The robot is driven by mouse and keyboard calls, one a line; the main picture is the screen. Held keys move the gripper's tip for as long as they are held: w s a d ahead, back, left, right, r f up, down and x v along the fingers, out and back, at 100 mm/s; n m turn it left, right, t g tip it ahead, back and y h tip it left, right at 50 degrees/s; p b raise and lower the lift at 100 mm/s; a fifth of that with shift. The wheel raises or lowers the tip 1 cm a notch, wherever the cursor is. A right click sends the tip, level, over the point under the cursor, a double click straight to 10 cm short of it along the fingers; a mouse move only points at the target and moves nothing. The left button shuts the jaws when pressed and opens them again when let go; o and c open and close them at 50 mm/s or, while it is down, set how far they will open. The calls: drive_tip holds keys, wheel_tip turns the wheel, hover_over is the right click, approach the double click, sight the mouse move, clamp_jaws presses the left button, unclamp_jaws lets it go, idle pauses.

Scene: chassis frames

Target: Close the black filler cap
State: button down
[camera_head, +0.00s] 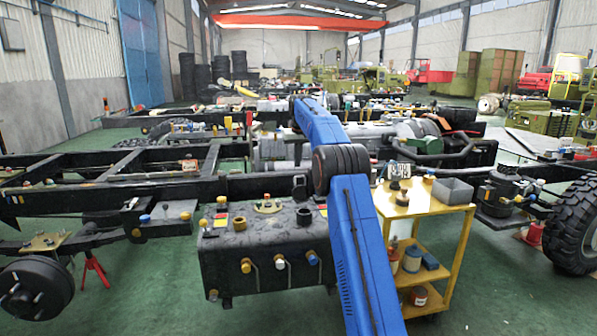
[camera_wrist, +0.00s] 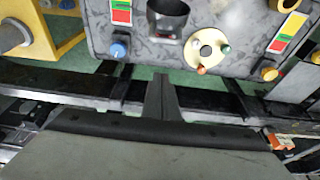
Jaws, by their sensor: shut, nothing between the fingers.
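A dark fuel tank (camera_head: 222,262) hangs beside the chassis rail in the head view. On its top stands a short black cylindrical fitting (camera_head: 304,216), likely the filler with its cap. It also shows at the top edge of the wrist view (camera_wrist: 168,16), partly cut off, with a dark top and a small grey and red piece at its base. I cannot tell how far its cap is open. My gripper (camera_wrist: 162,77) is shut and empty, its fingertips apart from the fitting, below it in the wrist view. In the head view my blue arm hides much of the area.
A cream flange (camera_wrist: 204,52) with small coloured plugs, a blue cap (camera_wrist: 118,47) and an amber cap (camera_wrist: 269,72) stand near the fitting. A chassis rail (camera_wrist: 75,90) runs under my fingers. A yellow cart (camera_head: 440,208) stands right of the tank. Green floor lies in front.

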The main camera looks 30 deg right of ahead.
drive_tip(key=shift+s+a+f, duration=0.2)
drive_tip(key=shift+s+f, duration=0.55)
drive_tip(key=shift+f, duration=0.05)
drive_tip(key=shift+s+a+f, duration=0.2)
drive_tip(key=shift+s+f, duration=0.55)
drive_tip(key=shift+f, duration=0.05)
drive_tip(key=shift+s, duration=0.1)
drive_tip(key=shift+s+r, duration=0.1)
drive_tip(key=shift+s, duration=0.1)
